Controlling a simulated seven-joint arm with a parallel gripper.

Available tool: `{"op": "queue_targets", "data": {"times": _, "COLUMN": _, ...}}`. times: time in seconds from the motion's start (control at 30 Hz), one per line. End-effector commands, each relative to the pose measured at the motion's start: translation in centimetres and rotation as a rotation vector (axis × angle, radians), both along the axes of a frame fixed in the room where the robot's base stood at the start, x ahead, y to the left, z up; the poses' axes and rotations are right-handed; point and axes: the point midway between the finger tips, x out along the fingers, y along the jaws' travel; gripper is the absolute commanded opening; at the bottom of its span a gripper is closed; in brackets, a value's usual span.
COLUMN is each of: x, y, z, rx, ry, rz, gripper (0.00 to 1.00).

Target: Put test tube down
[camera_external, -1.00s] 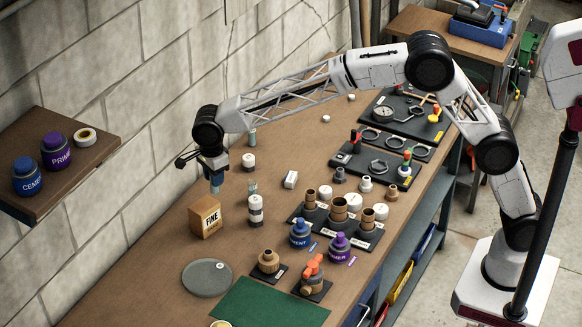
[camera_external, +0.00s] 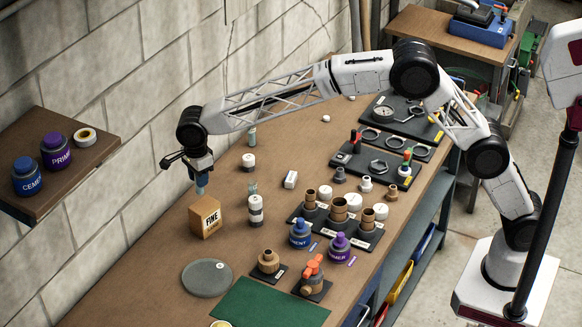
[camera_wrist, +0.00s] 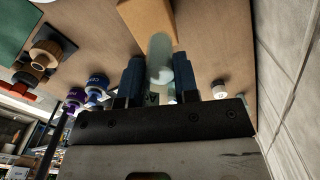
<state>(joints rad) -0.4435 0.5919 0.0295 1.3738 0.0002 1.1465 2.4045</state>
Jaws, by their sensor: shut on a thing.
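My gripper (camera_external: 201,176) is at the left, beside the block wall and just above and behind the cardboard box marked FINE (camera_external: 206,217). It is shut on a pale blue-green test tube (camera_wrist: 160,58), which shows between the two blue fingers in the wrist view. In the external view the tube (camera_external: 201,186) points down below the fingers near the box's top edge. I cannot tell whether its lower end touches anything.
A grey round plate (camera_external: 207,278) and green mat (camera_external: 268,303) lie in front of the box. A white canister (camera_external: 256,211) stands to its right. Blue and purple jars (camera_external: 301,234) and several fittings stand farther right. Bench is bare left of the box.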

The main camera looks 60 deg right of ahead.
Motion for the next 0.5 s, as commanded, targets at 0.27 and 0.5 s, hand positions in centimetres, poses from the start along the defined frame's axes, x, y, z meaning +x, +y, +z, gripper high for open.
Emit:
{"op": "queue_targets", "data": {"times": 0.27, "x": 0.3, "y": 0.2, "z": -2.6, "rx": 0.000, "ry": 0.000, "rz": 0.000, "gripper": 0.06}}
{"op": "queue_targets", "data": {"times": 0.5, "x": 0.3, "y": 0.1, "z": -3.5, "rx": 0.001, "ry": 0.000, "rz": 0.000, "gripper": 0.06}}
